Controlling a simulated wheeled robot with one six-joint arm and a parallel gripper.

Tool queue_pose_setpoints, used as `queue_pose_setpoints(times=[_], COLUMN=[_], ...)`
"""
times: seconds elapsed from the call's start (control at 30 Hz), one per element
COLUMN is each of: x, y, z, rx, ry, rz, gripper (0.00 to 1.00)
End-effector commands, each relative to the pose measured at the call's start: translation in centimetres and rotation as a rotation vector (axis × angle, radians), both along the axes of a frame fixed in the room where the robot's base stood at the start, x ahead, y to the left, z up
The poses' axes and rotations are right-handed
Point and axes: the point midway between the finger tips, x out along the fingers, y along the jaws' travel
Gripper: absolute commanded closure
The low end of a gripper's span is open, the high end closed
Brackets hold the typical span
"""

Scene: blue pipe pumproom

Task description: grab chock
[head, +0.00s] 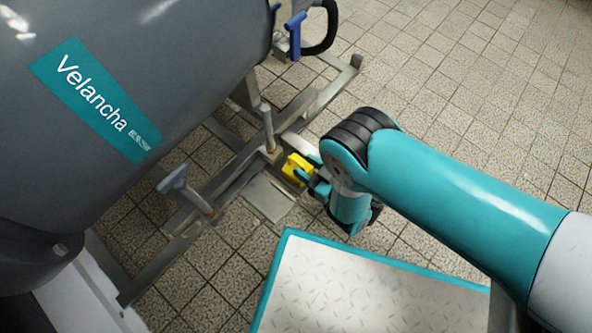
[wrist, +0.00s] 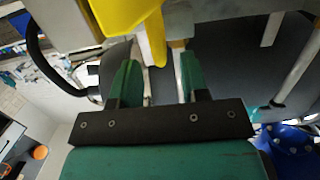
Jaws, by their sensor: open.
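A yellow chock (head: 296,167) sits low beside the metal frame under the grey tank, near a flat metal plate. My gripper (head: 309,172) is right beside it, on its right side in the head view, and partly covers it. In the wrist view the chock (wrist: 125,14) fills the top middle, cut off by the edge, with a narrow yellow part pointing down toward the gap between my green fingers. My gripper (wrist: 157,68) is open there, one finger on each side of the gap. I cannot tell whether either finger touches the chock.
The grey tank (head: 190,40) with a teal label overhangs the left. Its metal frame (head: 235,168) has upright posts and a blue-handled fitting (head: 295,35) stands at its far end. A flat plate (head: 268,198) lies near the chock. Tiled floor (head: 480,80) is clear at right.

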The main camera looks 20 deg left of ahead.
Motion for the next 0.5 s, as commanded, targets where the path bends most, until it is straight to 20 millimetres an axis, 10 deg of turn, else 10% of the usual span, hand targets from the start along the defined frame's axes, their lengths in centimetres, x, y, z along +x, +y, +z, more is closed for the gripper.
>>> queue_pose_setpoints(times=[0.5], x=[1.4], y=[3.3], z=[-0.7], rx=[0.001], ry=[0.000], rz=[0.000], gripper=[0.59])
